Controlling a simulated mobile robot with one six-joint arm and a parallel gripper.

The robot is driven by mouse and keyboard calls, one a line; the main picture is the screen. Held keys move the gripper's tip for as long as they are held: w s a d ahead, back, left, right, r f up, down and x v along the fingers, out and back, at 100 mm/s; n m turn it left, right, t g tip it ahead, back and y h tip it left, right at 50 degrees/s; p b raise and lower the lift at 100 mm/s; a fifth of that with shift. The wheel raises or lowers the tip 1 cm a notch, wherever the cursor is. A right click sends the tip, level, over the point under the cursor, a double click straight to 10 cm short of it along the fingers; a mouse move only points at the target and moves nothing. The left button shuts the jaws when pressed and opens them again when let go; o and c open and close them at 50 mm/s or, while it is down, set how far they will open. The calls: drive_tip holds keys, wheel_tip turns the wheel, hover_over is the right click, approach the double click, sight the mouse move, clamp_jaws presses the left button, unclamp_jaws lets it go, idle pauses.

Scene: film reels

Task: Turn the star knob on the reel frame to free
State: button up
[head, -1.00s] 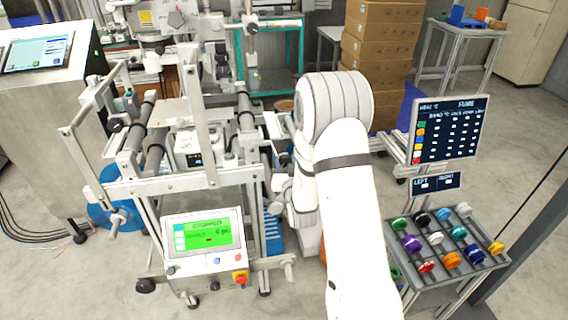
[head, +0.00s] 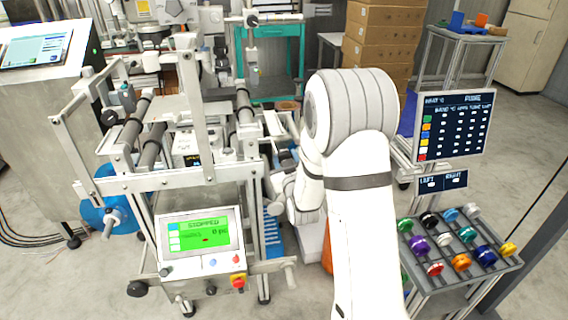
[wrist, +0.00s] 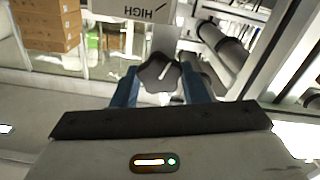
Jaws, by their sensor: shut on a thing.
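The star knob (wrist: 157,72) is dark grey, with a white line on its face, and shows in the wrist view near the top middle. My gripper (wrist: 161,84) has its blue fingers on either side of the knob and is shut on it. The white line slants slightly in the picture. In the head view the reel frame (head: 195,120) stands left of my arm. My arm hides the knob and gripper there.
A control panel with a green screen (head: 199,236) reading STOPPED is on the frame's front. A rack of coloured reels (head: 462,262) and a dark display board (head: 453,125) stand at the right. Cardboard boxes (head: 378,45) are stacked behind. Grey rollers (wrist: 228,50) lie close right of the knob.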

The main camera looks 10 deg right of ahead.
drive_tip(key=o, duration=1)
drive_tip(key=s, duration=0.7)
drive_tip(key=shift+s, duration=0.4)
